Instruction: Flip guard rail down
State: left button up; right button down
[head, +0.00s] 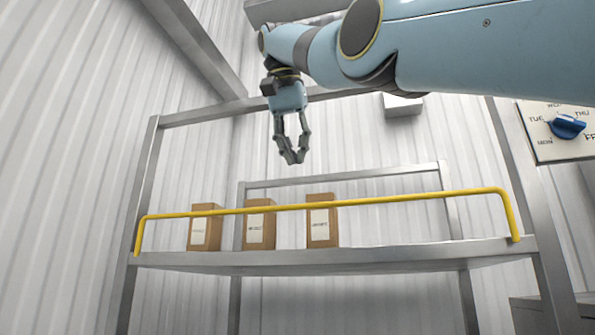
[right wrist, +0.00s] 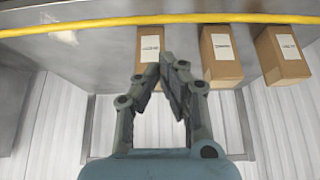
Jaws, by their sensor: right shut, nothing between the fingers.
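The yellow guard rail (head: 385,200) stands raised along the front of the metal shelf (head: 400,256), with its two ends at the shelf's left and right sides. It also crosses the top of the right wrist view (right wrist: 180,20). My right gripper (head: 291,160) is shut and empty, pointing down above the rail and apart from it in the head view. In the right wrist view its fingertips (right wrist: 167,58) overlap the picture of one box. My left gripper is not in view.
Three labelled brown boxes, the left (head: 205,228), middle (head: 259,225) and right (head: 322,221), stand on the shelf behind the rail. A panel with a blue dial (head: 567,126) is at the right. The shelf's right part is bare.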

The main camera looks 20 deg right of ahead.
aim_at(294, 207)
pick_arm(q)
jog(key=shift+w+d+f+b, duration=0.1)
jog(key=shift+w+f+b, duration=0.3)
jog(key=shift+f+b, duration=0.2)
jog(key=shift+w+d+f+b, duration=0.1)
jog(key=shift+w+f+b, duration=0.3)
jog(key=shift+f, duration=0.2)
pick_arm(e)
jog(key=x, duration=0.8)
jog(key=shift+f, duration=0.3)
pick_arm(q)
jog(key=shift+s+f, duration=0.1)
pick_arm(e)
jog(key=shift+w+d+f, duration=0.1)
jog(key=shift+w+d, duration=0.05)
